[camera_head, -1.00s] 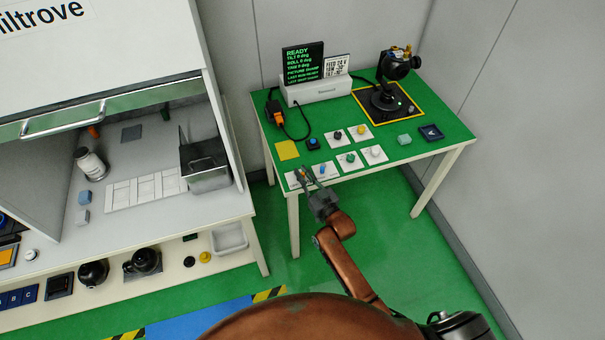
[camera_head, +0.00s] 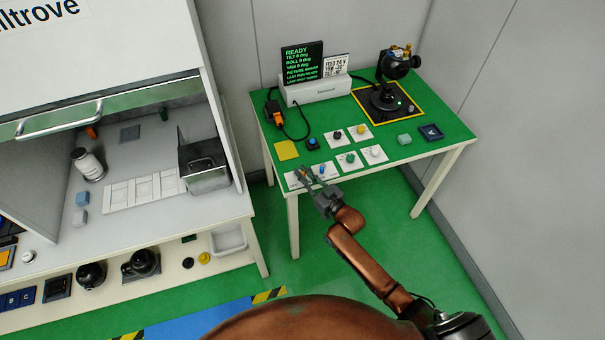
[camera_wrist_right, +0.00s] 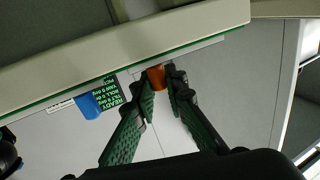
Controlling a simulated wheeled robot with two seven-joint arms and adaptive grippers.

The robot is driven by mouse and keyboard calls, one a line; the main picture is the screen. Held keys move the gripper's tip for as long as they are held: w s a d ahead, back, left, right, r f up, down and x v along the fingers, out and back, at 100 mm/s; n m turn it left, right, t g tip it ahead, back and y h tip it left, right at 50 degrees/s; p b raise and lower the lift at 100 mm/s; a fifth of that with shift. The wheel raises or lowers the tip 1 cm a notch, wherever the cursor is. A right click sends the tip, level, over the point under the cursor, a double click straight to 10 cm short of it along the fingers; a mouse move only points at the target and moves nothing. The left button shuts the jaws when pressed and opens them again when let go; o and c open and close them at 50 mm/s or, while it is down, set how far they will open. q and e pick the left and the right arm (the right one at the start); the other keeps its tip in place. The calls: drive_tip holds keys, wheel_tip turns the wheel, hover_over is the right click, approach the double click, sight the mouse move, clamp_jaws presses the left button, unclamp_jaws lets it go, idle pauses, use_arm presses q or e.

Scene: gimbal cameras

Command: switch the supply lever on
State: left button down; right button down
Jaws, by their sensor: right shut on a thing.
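Small control plates sit along the front left edge of the green-topped table (camera_head: 378,158). One plate carries an orange lever, seen in the right wrist view (camera_wrist_right: 157,77), and a blue lever (camera_head: 322,169) stands just to its right in the head view. The blue lever also shows in the wrist view (camera_wrist_right: 88,106). My right gripper (camera_head: 305,176) reaches in from the front of the table. Its fingers are shut on the orange lever, one on each side. The fingers hide part of that lever and its plate in the head view. My left gripper is not in view.
More knob plates (camera_head: 346,161), a yellow square (camera_head: 287,150) and a blue button (camera_head: 312,143) lie behind my gripper. A display (camera_head: 303,63) reads READY. A gimbal camera (camera_head: 384,98) stands at the back right. A white workbench (camera_head: 140,220) is at left.

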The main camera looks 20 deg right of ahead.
drive_tip(key=shift+r, duration=0.15)
drive_tip(key=c, duration=1.9)
unclamp_jaws()
drive_tip(key=shift+c, duration=0.2)
drive_tip(key=shift+s+d, duration=0.1)
drive_tip(key=v, duration=1.1)
drive_tip(key=shift+s, duration=0.4)
